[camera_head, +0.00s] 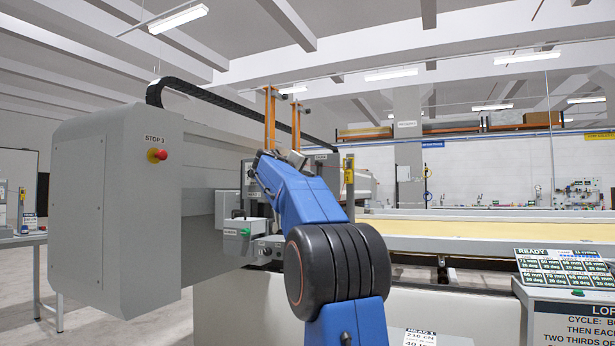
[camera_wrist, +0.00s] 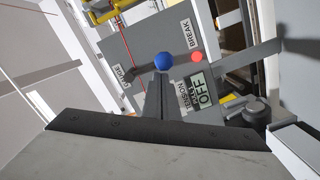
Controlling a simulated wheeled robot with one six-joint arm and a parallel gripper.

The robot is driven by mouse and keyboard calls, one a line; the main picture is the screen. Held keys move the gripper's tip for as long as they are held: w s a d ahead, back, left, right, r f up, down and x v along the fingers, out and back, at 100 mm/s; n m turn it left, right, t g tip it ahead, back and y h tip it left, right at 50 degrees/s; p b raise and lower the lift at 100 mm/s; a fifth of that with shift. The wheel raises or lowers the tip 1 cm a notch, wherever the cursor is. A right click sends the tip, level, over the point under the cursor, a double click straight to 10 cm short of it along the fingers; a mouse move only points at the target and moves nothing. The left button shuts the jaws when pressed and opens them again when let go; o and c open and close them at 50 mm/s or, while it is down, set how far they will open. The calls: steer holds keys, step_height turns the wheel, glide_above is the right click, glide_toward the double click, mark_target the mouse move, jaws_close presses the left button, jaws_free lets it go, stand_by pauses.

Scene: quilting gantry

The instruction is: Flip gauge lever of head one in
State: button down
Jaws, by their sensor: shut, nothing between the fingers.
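In the wrist view a grey panel (camera_wrist: 135,48) of the quilting head fills the middle, tilted in the picture. A label that seems to read GAUGE (camera_wrist: 125,75) is on its left side. A blue ball knob (camera_wrist: 164,62), possibly the gauge lever's end, stands out near the panel's middle. My gripper (camera_wrist: 161,78) is shut and empty, its tip just below the blue knob in the picture; I cannot tell whether they touch. The lever's shaft is not clear. In the head view my blue arm hides the gripper and most of the panel.
A round dark knob (camera_wrist: 256,113) is farther right. A large grey housing (camera_head: 120,200) with a red stop button (camera_head: 157,154) stands left.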

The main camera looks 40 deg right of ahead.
steer(key=shift+s+f+n, duration=0.1)
steer(key=shift+s+n, duration=0.1)
steer(key=shift+n, duration=0.3)
steer(key=n, duration=0.1)
steer(key=s+n, duration=0.1)
steer(key=n, duration=0.1)
steer(key=s+d+n, duration=0.1)
steer(key=n, duration=0.1)
steer(key=shift+s+f+h, duration=0.1)
steer(key=shift+f+h, duration=0.1)
steer(key=shift+h, duration=0.1)
steer(key=n, duration=0.1)
steer(key=s+n, duration=0.1)
steer(key=n, duration=0.3)
steer(key=shift+s+d+r, duration=0.3)
steer(key=shift+s+d, duration=0.1)
